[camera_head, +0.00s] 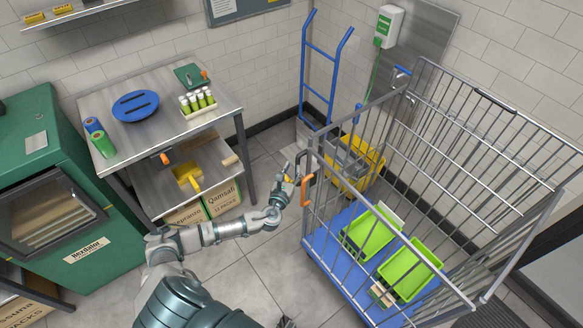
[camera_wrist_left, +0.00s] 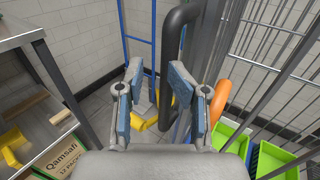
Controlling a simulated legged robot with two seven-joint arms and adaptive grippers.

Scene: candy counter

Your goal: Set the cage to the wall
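The cage (camera_head: 480,200) is a tall wire roll cage on a blue base (camera_head: 330,240), standing at the right in the head view. Two green trays (camera_head: 368,235) lie inside. My left gripper (camera_head: 297,170) is at its near left corner, beside the orange latch handle (camera_head: 308,188). In the left wrist view, the fingers (camera_wrist_left: 162,100) are apart, with a dark upright bar (camera_wrist_left: 170,60) of the cage showing between and beyond them. I cannot tell whether they touch it. The orange handle (camera_wrist_left: 222,95) is right of the fingers.
The tiled wall (camera_head: 270,55) runs behind, with a dispenser (camera_head: 387,25) on a steel panel. A blue hand truck (camera_head: 332,70) and yellow mop bucket (camera_head: 362,165) stand between cage and wall. A steel table (camera_head: 155,125) is left. Floor (camera_head: 240,275) before the cage is clear.

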